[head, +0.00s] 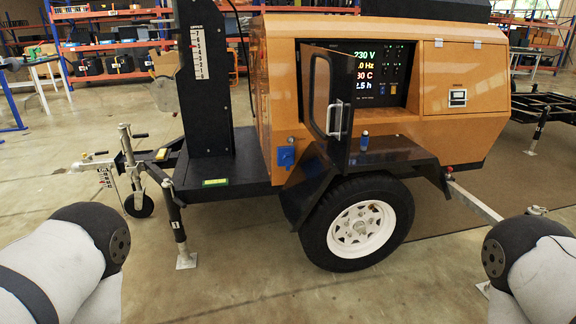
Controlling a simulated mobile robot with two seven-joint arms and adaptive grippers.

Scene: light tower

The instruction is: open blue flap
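A blue flap (286,157) sits on the lower side of the orange light tower body (275,90), left of the wheel and above the black deck. It looks closed against its blue housing, though it is small. Nothing of mine is near it. Only links of my two arms show, at the lower left and lower right edges. Neither gripper is in view.
A dark glazed door (321,95) stands open beside a lit control panel (377,72), right of the flap. A wheel (357,228) and a support leg (177,220) stand below. Floor in front is clear.

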